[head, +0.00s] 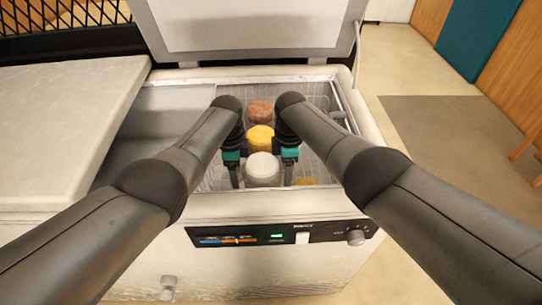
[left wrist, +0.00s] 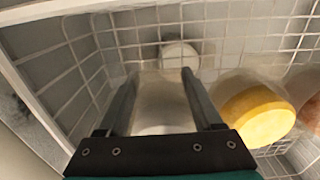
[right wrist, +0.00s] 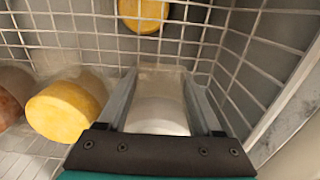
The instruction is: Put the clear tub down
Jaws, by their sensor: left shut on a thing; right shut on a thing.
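The clear tub (head: 263,170), with white contents, is between my two grippers inside the wire basket (head: 215,178) of the chest freezer. My left gripper (head: 234,184) is shut on its left side and my right gripper (head: 288,182) on its right side. The tub's see-through wall shows between the fingers in the left wrist view (left wrist: 160,105) and in the right wrist view (right wrist: 157,100). It looks upright. I cannot tell whether its base touches the basket floor.
A yellow-filled tub (head: 261,138) and a brown-filled tub (head: 259,110) stand in a row behind it. Another yellow item (head: 306,181) lies at the basket's front right, and a white round item (left wrist: 180,55) shows in the left wrist view. The freezer lid (head: 250,25) is up.

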